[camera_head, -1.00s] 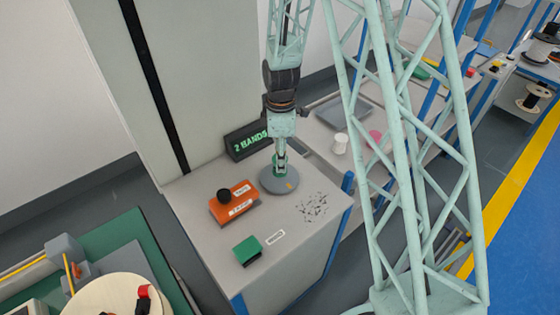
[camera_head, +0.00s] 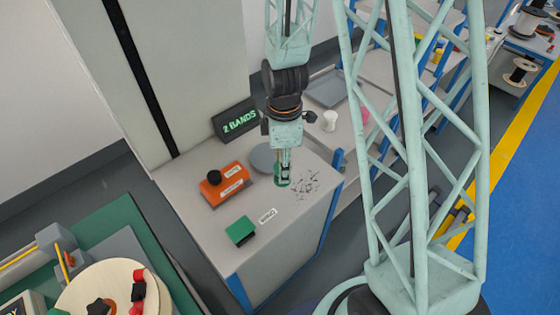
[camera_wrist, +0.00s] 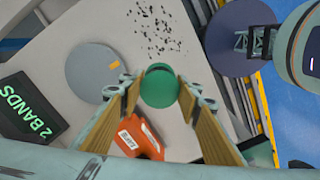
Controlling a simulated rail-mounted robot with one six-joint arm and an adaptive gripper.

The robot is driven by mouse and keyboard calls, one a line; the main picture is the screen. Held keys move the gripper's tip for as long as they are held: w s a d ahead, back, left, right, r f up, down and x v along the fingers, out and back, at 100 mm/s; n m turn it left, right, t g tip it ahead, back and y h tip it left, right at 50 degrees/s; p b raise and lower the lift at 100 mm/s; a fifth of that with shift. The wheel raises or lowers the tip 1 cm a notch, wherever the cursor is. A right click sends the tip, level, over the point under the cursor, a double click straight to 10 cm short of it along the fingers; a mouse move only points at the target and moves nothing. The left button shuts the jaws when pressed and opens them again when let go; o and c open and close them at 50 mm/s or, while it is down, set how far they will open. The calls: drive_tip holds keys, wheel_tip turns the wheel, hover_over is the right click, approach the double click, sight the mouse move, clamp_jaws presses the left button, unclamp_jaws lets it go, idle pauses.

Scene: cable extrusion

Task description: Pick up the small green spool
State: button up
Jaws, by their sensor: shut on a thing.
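The small green spool (camera_wrist: 159,88) is between the fingertips of my gripper (camera_wrist: 157,84) in the wrist view, with a finger on each side of it. In the head view my gripper (camera_head: 283,178) hangs over the grey bench, and the green spool (camera_head: 282,183) shows at its tips. The jaws are shut on the spool. The fingers hide part of the spool.
An orange box with a black knob (camera_head: 225,184), a green block (camera_head: 240,231) and a "2 BANDS" sign (camera_head: 238,119) stand on the bench (camera_head: 205,240). Dark scraps (camera_head: 304,184) lie near its right edge. A white cup (camera_head: 329,121) stands behind.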

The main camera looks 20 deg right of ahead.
drive_tip(key=shift+s, duration=0.35)
idle(0.6)
